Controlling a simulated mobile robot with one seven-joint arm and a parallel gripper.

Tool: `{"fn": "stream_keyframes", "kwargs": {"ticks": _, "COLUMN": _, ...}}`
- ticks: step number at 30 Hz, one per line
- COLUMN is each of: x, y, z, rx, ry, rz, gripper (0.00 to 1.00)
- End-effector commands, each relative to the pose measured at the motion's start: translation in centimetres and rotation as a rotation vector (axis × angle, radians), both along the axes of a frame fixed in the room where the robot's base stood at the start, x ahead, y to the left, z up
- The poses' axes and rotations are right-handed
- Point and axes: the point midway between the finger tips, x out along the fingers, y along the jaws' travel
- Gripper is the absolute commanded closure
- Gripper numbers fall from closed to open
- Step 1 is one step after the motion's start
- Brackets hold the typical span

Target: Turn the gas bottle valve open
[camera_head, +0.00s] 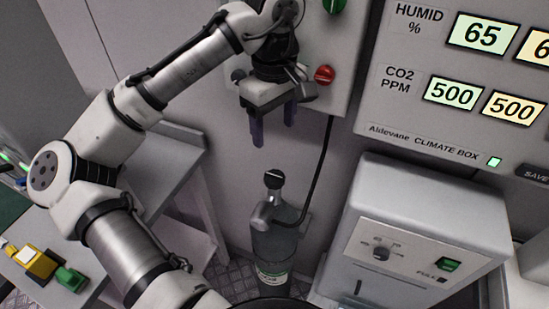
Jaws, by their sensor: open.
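The gas bottle (276,252) stands upright on the floor against the wall, grey with a pale and green label low on its body. Its valve knob (273,179) is dark with a light line across its top. A grey fitting (263,216) sticks out from the bottle's neck, below the knob. My gripper (273,138) is open and empty, fingers pointing down, above the valve knob and apart from it. The bottle's base is partly hidden at the picture's lower edge.
A black hose (325,165) runs down the wall to the bottle's right. A grey machine (425,235) stands right of the bottle. A wall box with a red knob (324,74) is behind my gripper. A bench (180,150) stands left.

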Motion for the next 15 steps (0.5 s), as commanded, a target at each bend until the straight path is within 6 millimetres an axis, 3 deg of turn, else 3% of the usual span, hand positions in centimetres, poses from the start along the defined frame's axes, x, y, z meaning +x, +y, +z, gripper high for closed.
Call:
{"fn": "stream_keyframes", "kwargs": {"ticks": 5, "x": -0.1, "y": 0.0, "z": -2.1, "rx": -0.004, "ry": 0.004, "rz": -0.003, "gripper": 0.36}}
{"fn": "stream_keyframes", "kwargs": {"ticks": 15, "x": -0.1, "y": -0.1, "z": -8.9, "rx": -0.006, "ry": 0.003, "rz": -0.002, "gripper": 0.36}}
